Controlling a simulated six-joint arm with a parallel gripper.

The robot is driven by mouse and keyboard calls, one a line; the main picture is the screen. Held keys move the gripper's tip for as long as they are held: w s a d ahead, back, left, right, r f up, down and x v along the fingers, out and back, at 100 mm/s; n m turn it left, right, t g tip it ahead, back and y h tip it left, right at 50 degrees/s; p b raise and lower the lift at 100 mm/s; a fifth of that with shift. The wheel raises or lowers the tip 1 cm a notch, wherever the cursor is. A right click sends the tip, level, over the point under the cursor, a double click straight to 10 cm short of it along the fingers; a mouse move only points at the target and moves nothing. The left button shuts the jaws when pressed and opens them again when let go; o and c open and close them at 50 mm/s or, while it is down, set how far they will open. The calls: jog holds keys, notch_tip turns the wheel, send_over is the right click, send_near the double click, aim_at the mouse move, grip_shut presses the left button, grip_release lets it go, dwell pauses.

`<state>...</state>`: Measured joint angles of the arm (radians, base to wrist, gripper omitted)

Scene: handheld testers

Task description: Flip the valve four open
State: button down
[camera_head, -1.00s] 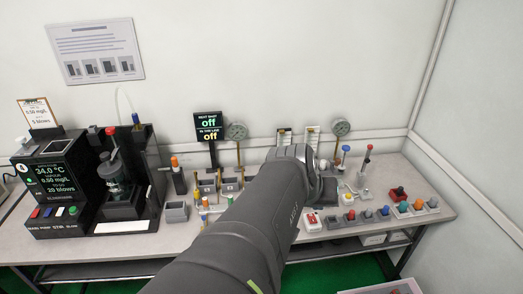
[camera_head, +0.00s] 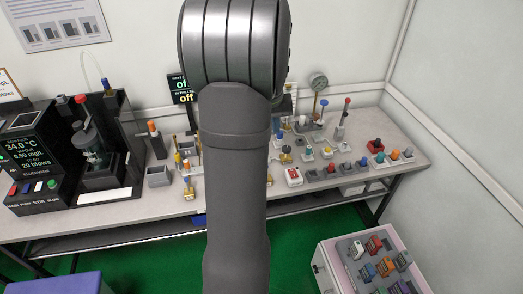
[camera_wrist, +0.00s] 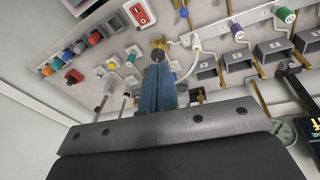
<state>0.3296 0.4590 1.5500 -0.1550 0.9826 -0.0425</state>
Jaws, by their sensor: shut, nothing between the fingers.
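My gripper (camera_wrist: 158,64) is shut and empty in the wrist view, its blue fingers together. Its tips are in front of a small brass valve fitting (camera_wrist: 160,46) on the bench; I cannot tell whether they touch it. A white pipe beside it carries a purple-handled valve (camera_wrist: 237,31) and a green-handled valve (camera_wrist: 286,15). No readable number shows which valve is four. In the head view my arm hides the gripper and the middle of the bench.
The bench (camera_head: 120,210) is crowded. A red-and-white switch (camera_wrist: 138,13) and several coloured knobs are near the fingers. Grey bins (camera_wrist: 238,64) stand right of them in the wrist view. A gauge (camera_head: 319,82) stands at the back. A pale box (camera_head: 330,262) with coloured blocks is at front right.

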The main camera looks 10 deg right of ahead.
jog(key=w+a+f+g+y, duration=0.1)
jog(key=w+a+f, duration=0.1)
jog(key=w+f, duration=0.5)
notch_tip(320, 180, down, 2)
jog(key=shift+w+f+n+g, duration=0.1)
jog(key=shift+w+n+g, duration=0.2)
jog(key=shift+w, duration=0.1)
jog(key=f, duration=0.9)
jog(key=shift+s+d+f, duration=0.2)
jog(key=shift+s+f, duration=0.05)
jog(key=shift+f, duration=0.15)
jog(key=shift+s+a+r, duration=0.1)
jog(key=shift+s+r, duration=0.1)
jog(key=shift+s, duration=0.4)
jog(key=shift+s+a+r, duration=0.1)
jog(key=shift+s+r, duration=0.15)
jog(key=shift+s, duration=0.35)
jog(key=shift+s+a+r, duration=0.1)
jog(key=shift+s+r, duration=0.1)
jog(key=shift+s, duration=0.4)
